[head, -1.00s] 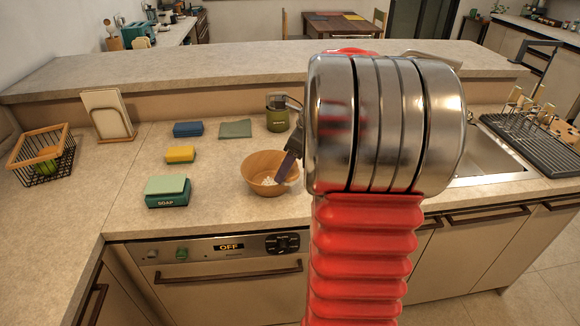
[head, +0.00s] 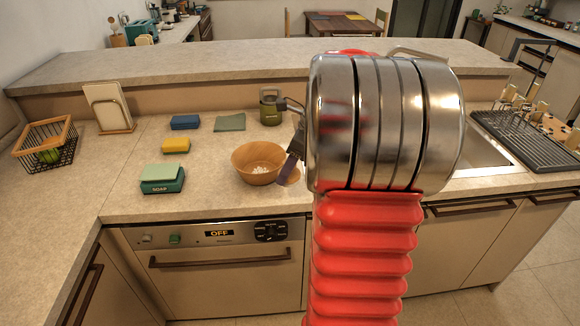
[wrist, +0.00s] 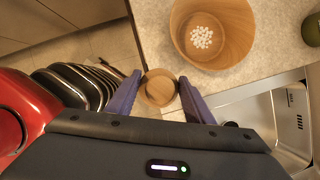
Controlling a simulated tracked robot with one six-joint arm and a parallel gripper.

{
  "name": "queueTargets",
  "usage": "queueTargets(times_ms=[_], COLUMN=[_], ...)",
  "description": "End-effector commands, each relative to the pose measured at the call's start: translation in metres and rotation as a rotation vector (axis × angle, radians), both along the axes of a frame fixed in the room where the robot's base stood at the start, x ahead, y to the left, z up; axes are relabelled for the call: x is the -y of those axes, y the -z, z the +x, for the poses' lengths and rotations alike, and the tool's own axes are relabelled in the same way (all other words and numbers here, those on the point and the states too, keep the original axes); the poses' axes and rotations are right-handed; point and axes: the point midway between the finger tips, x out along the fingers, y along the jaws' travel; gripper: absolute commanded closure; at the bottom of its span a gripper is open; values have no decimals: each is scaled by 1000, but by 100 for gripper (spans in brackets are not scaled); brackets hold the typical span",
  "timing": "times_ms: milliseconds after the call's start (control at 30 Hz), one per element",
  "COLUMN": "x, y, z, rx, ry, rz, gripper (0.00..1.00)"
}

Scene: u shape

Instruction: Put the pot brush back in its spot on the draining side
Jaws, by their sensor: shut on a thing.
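My gripper (wrist: 160,95) is shut on the pot brush (wrist: 159,88). In the wrist view only its round wooden end shows between the two purple fingers; its bristles are not visible. In the head view one finger (head: 291,166) shows just right of the wooden bowl, with a bit of the tan brush (head: 291,175) beside it; my arm hides the rest. The draining side has a dark ribbed drainer (head: 520,140) at the far right, right of the sink (head: 485,155). Light upright pegs stand on it.
A wooden bowl (head: 245,160) with white bits stands close to my gripper. The counter's front edge runs below the bowl. My arm hides the middle of the counter.

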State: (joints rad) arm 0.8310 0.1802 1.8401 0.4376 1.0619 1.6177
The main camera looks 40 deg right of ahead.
Motion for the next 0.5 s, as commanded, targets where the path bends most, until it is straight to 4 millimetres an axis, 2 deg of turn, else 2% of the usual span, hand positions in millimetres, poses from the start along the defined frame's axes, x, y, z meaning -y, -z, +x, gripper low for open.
queueTargets(times_ms=[267, 500], x=[-19, -51], y=[7, 19], z=[8, 22], rx=[1, 0], ry=[-163, -420], rz=[0, 3], gripper=[77, 77])
